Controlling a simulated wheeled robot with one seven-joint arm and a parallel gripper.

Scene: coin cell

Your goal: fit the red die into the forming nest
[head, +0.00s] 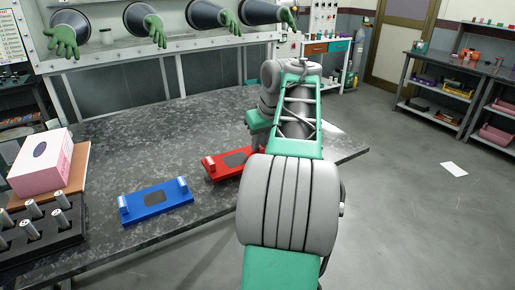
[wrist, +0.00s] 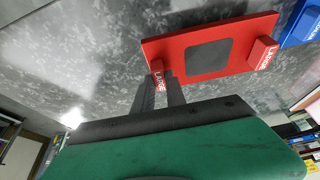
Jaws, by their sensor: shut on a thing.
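The red die (head: 225,164) is a flat red plate with a dark square in its middle and an upright block at each end. In the wrist view, the red die (wrist: 208,46) shows the word LARGE on its blocks. My gripper (wrist: 163,82) is shut on the near end block of the red die. In the head view my arm hides the fingers and the die's right end. I cannot tell whether the die rests on the table or is slightly above it. I cannot make out the forming nest in either view.
A blue plate (head: 157,201) of the same shape lies left of the red die on the dark speckled table (head: 110,185). A pink box (head: 40,162) and a black rack (head: 42,235) of metal cylinders stand at the left. A glovebox with green gloves (head: 153,30) is behind.

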